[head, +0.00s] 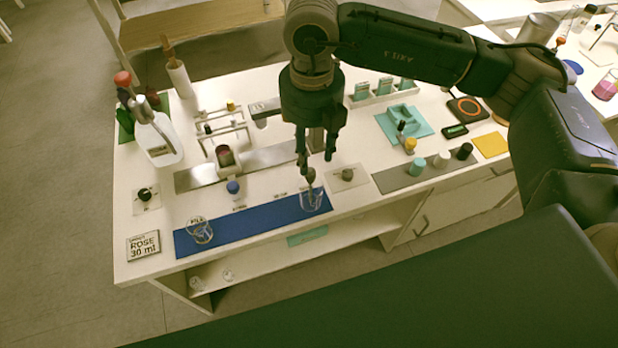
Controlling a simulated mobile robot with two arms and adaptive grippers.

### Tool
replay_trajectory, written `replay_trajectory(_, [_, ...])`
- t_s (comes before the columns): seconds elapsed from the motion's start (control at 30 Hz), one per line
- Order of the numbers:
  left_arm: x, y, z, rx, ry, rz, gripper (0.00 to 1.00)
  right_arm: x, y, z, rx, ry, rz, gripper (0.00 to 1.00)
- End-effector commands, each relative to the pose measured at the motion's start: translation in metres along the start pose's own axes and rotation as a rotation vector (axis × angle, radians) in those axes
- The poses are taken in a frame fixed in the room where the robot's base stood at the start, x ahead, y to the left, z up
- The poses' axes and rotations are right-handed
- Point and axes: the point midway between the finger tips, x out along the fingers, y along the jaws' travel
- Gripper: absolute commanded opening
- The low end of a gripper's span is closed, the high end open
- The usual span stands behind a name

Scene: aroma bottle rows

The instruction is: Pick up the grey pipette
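A slim grey piece, which looks like the grey pipette (311,178), shows just under my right gripper (317,165). Its lower end overlaps the right glass beaker (312,202) on the blue mat (262,219). My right gripper points down with its two dark fingers apart. The left fingertip is close to the top of the grey piece; I cannot tell if they touch. A grey knob-like top (347,174) sits on a small pale plate to the right; its lower part is hidden. My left gripper is not in view.
Another beaker (199,231) stands at the mat's left end, with a blue-capped bottle (233,188) behind it. A ROSE 30 ml sign (144,245) lies at the front left. Several small jars stand on a grey strip (400,180) at right. A white squeeze bottle (160,143) stands at left.

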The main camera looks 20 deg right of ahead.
Motion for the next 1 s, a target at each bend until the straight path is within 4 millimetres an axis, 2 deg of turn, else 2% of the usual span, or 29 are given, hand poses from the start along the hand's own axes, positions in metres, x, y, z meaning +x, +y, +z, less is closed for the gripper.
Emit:
replay_trajectory(0.03, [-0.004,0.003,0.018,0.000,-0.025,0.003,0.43,0.006,0.000,-0.001,0.001,0.003,0.000,0.40])
replay_trajectory(0.1, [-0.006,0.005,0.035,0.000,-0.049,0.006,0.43,0.015,0.000,0.000,0.001,0.002,0.000,0.40])
replay_trajectory(0.2, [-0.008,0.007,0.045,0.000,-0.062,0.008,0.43,0.021,0.001,0.000,0.000,0.002,0.002,0.40])
replay_trajectory(0.27, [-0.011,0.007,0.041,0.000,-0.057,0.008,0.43,0.025,0.000,0.000,0.000,0.002,0.001,0.40])
replay_trajectory(0.5, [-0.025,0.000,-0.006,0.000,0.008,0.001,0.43,0.059,0.000,0.000,-0.001,0.005,0.002,0.40])
replay_trajectory(0.57, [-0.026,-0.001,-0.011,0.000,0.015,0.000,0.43,0.067,0.001,0.001,-0.001,0.003,0.002,0.40])
replay_trajectory(0.67, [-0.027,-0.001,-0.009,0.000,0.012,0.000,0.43,0.073,0.001,0.001,-0.002,0.002,0.004,0.40])
replay_trajectory(0.87, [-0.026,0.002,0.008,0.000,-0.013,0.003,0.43,0.074,0.001,0.001,-0.002,0.001,0.005,0.40])
replay_trajectory(1.0, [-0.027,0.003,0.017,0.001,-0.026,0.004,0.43,0.074,0.001,0.001,-0.002,0.001,0.005,0.21])
